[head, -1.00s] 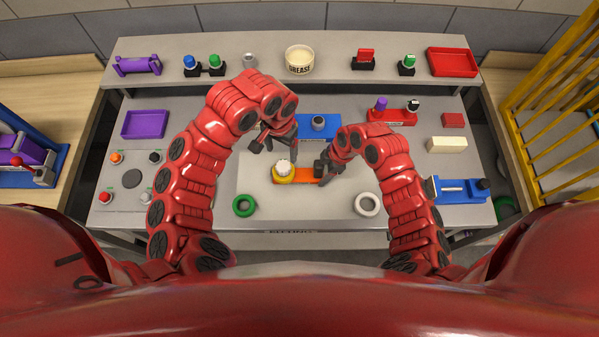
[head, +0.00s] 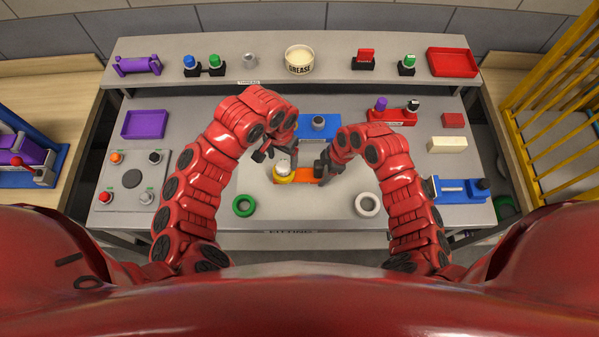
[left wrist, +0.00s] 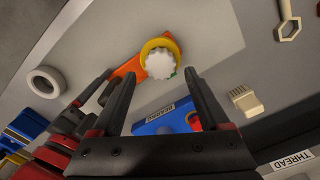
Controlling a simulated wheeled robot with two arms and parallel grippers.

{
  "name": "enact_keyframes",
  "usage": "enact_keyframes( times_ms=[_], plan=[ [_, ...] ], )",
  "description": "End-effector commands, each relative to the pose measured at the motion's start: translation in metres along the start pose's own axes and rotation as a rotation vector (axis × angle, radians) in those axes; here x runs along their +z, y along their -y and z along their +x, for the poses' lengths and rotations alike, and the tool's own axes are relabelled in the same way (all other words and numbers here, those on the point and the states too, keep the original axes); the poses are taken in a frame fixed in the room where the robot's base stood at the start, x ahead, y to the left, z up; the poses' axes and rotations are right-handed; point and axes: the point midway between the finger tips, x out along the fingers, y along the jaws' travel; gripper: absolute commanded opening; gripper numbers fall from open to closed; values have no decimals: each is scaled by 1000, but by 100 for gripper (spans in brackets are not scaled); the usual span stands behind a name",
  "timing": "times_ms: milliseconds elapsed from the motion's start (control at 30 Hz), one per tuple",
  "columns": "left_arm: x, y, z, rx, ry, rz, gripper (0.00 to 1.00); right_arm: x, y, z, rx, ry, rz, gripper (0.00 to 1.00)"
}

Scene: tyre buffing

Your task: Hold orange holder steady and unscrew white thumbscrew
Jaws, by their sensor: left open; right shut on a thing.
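The orange holder (head: 307,174) lies on the middle of the bench. A yellow ring (head: 284,179) is at its left end, with the white toothed thumbscrew (head: 283,167) on top. My right gripper (head: 322,172) is shut on the right end of the holder. My left gripper (head: 277,155) is open over the thumbscrew and partly hides it. In the left wrist view the thumbscrew (left wrist: 159,65) shows between and just beyond the open fingertips. The holder (left wrist: 128,69) runs to the left, toward my right gripper.
A blue block (head: 318,126), labelled BEARING in the left wrist view, stands behind the holder. A green ring (head: 243,206) and a white ring (head: 367,204) lie in front, left and right. The bench between these rings is clear.

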Motion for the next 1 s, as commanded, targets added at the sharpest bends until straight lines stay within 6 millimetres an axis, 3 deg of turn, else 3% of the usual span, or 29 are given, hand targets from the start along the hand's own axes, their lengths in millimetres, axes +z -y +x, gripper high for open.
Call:
enact_keyframes(
  times_ms=[633,1000],
  plan=[
    [1,0,36,0,4,-1,78,0,0,0,1,-1,0,0],
    [1,0,40,-1,1,0,78,0,0,0,1,-1,0,0]
  ],
)
